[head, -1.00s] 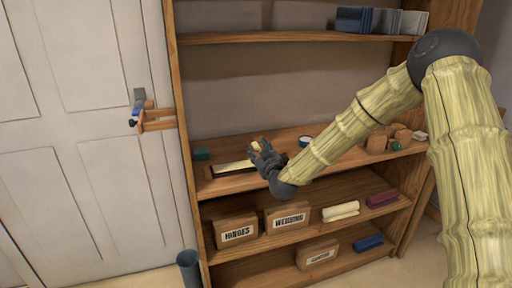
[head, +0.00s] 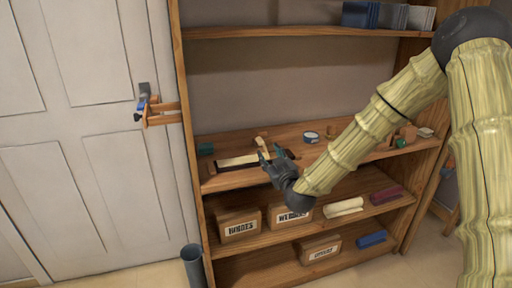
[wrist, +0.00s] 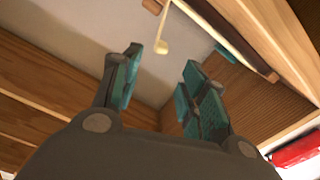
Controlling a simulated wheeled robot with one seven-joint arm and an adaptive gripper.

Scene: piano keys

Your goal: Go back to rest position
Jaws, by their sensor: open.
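My gripper (head: 271,154) is at the front of the middle shelf, fingers apart and empty. In the wrist view its teal-padded fingers (wrist: 158,85) are spread with nothing between them. A small cream piece with a knobbed end (head: 261,144) sits on the shelf just behind the fingertips, apart from them in the wrist view (wrist: 162,46). A dark flat block with a cream strip (head: 237,162) lies on the shelf left of my gripper. I cannot tell individual piano keys on it.
The wooden bookcase (head: 188,120) has labelled boxes (head: 239,225) on its lower shelves. A round tin (head: 311,137) and small wooden blocks (head: 408,132) are on the middle shelf to the right. A white door (head: 85,190) and a grey bin (head: 192,266) are at left.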

